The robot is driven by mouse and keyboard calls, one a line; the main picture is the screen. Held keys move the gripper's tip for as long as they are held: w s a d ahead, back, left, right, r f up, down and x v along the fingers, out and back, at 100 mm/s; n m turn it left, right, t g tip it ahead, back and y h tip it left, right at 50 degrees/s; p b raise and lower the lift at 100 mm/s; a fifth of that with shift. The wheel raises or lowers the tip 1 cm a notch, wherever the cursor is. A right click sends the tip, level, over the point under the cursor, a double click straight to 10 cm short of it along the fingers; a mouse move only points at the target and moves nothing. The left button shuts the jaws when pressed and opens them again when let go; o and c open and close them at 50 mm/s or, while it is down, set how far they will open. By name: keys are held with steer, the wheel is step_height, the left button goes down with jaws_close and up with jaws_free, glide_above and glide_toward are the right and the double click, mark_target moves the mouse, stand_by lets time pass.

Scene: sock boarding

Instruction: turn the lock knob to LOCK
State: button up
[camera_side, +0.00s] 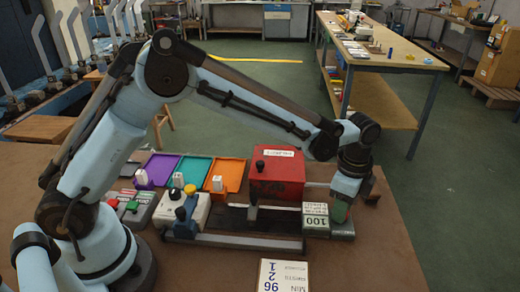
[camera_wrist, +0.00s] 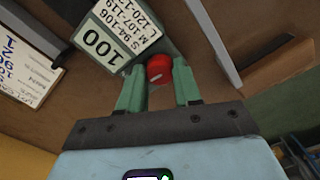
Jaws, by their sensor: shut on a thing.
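A red round knob (camera_wrist: 158,69) with a pale mark on its face sits between the two green fingers of my gripper (camera_wrist: 160,92) in the wrist view. The fingers are shut on it. In the side view my gripper (camera_side: 339,211) points down at the right end of the fixture, beside the white label reading 100 (camera_side: 315,220). The knob is hidden there. The label also shows up close in the wrist view (camera_wrist: 117,35), just left of the knob. I cannot read any LOCK marking.
A red box (camera_side: 277,178) stands behind the fixture's rail (camera_side: 250,242). Purple, teal and orange trays (camera_side: 227,176) lie to the left. A white control box (camera_side: 180,208) with a knob is at the rail's left end. A printed card (camera_side: 284,275) lies in front.

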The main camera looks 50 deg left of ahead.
stand_by(0.3)
steer(key=o, duration=0.8)
steer(key=shift+c, duration=0.2)
step_height(320, 180, up, 12)
